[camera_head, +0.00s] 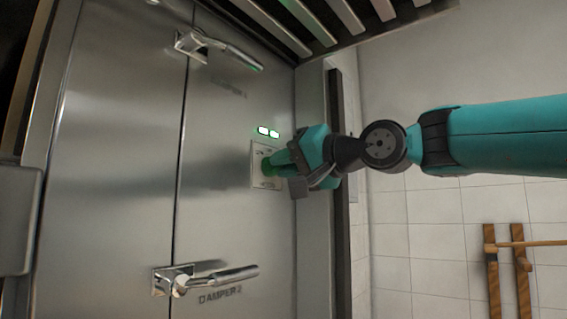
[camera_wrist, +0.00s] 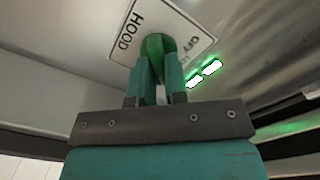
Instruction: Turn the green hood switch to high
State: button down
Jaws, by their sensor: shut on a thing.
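The green hood switch (camera_head: 268,166) is a round knob on a pale plate (camera_head: 258,181) set in the steel oven front. In the wrist view the knob (camera_wrist: 157,45) sits on the plate marked HOOD (camera_wrist: 128,32), with OFF and part of another word also readable. My gripper (camera_head: 283,163) comes from the right and is shut on the knob. In the wrist view its two fingers (camera_wrist: 158,72) lie on either side of the knob. The gripper covers part of the plate, so I cannot tell the knob's exact setting. Two green-white lamps (camera_head: 268,132) glow just above the plate.
One lever handle (camera_head: 222,48) is above the switch; another (camera_head: 205,278), marked DAMPER 2, is below it. A slatted hood (camera_head: 318,20) hangs overhead. Wooden bars (camera_head: 507,262) are on the tiled wall at the right. The space in front of the tiles is mostly free.

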jog(key=c, duration=1.1)
grip_release()
jog(key=shift+w+d+r, duration=0.1)
jog(key=shift+d+r, duration=0.05)
jog(key=shift+d, duration=0.05)
jog(key=shift+c, duration=0.2)
jog(key=shift+a, duration=0.1)
jog(key=b+v, duration=0.6)
jog(key=v, duration=1.1)
jog(key=shift+s, duration=0.25)
